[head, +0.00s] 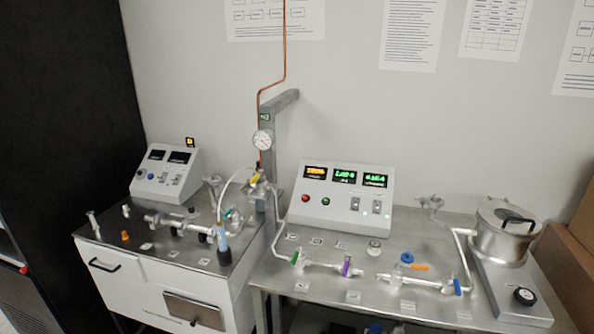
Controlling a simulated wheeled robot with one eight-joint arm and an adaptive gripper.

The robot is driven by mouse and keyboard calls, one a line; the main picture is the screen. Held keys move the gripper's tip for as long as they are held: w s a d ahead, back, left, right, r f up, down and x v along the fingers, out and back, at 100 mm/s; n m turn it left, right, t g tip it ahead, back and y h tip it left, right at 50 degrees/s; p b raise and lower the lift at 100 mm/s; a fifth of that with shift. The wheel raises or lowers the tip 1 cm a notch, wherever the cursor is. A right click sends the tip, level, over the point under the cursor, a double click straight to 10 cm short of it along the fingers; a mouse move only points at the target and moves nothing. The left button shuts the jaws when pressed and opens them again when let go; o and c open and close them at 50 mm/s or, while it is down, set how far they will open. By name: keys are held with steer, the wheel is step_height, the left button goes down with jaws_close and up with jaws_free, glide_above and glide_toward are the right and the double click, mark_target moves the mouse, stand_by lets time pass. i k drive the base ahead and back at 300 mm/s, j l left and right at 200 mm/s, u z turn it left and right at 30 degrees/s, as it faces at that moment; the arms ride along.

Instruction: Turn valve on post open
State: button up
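A grey metal post (270,122) with a top arm stands between the two benches. A copper tube (284,40) runs down to it, past a round dial gauge (262,139) labelled above with a small green tag. Below the gauge is a metal valve fitting (262,186) with a small yellow handle (254,178). The handle is too small to tell its exact angle. A clear bent tube leads from the fitting towards the left bench. My gripper is not in view.
The right bench (330,284) carries a control box (341,195) with lit displays, glass lines with green, purple, blue and orange handles, and a metal pot (503,232). The left bench (185,262) holds another control box (166,173) and glassware. A dark cabinet (60,130) stands far left.

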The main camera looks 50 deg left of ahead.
mark_target(261, 173)
steer(key=u, duration=2.15)
